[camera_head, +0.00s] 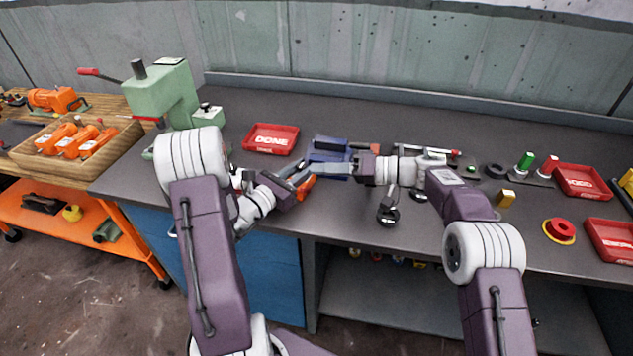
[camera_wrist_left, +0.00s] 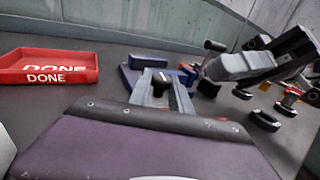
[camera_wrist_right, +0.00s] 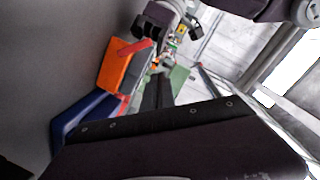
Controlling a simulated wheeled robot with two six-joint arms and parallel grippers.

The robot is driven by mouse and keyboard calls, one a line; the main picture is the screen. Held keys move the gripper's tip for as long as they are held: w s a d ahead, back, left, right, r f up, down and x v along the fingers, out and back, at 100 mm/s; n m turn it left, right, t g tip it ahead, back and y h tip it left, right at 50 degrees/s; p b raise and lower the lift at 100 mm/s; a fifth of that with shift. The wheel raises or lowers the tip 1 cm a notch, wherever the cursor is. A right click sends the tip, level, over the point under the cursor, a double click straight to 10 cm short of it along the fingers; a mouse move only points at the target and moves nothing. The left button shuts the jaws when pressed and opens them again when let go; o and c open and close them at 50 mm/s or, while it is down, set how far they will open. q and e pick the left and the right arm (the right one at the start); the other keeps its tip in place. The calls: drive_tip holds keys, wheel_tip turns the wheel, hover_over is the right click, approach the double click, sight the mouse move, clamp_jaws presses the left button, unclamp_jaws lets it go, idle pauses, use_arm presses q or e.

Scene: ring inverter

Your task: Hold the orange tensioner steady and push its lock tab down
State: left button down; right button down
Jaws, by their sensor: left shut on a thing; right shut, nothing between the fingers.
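The orange tensioner (camera_head: 306,187) shows in the head view as a small orange part at the left gripper's fingertips, over the front of the bench. My left gripper (camera_head: 296,180) is shut on it, and the fingers hide much of it. My right gripper (camera_head: 322,169) is shut and empty, pointing left, with its tips close to the left gripper. I cannot tell whether they touch the tensioner. The lock tab is too small to make out. In the right wrist view an orange block (camera_wrist_right: 116,66) with a red strip shows left of the shut fingers (camera_wrist_right: 158,90).
A blue fixture (camera_head: 329,146) stands just behind the grippers. The red DONE tray (camera_head: 271,139) lies left of it and a green press (camera_head: 163,92) farther left. A wooden tray (camera_head: 105,146) holds several orange units. Red trays (camera_head: 580,180) and small parts stand on the right.

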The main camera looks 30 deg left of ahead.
use_arm(q)
drive_tip(key=c, duration=1.1)
unclamp_jaws()
use_arm(e)
drive_tip(key=v, duration=0.9)
drive_tip(key=shift+d+r, duration=0.2)
drive_tip(key=shift+d, duration=0.1)
drive_tip(key=shift+w, duration=0.1)
